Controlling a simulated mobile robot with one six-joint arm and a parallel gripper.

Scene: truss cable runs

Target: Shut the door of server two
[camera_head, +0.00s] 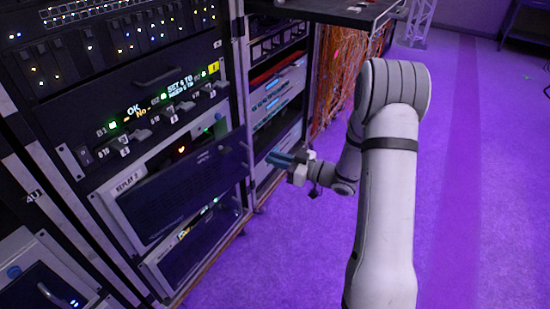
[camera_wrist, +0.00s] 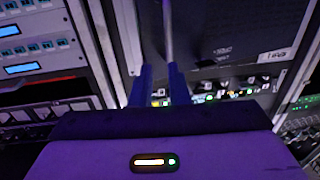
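The server labelled REPLAY 2 (camera_head: 130,183) sits low in the rack at the left of the head view. Its dark door (camera_head: 185,188) stands ajar, angled out from the pale frame, with a lit green and orange interior visible above it. The door (camera_wrist: 235,35) also fills the upper right of the wrist view, with its label at the right. My gripper (camera_head: 272,158) has blue fingers and is just right of the door's right edge. In the wrist view the fingers (camera_wrist: 159,88) are apart, with lights visible between them. Whether they touch the door cannot be told.
A unit with lit switches and a green display (camera_head: 165,105) sits above the door. A second rack (camera_head: 278,95) with pale units stands to the right. A dark shelf (camera_head: 335,10) juts out above it. Orange cables (camera_head: 335,65) hang beyond. The purple floor (camera_head: 475,190) at right is clear.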

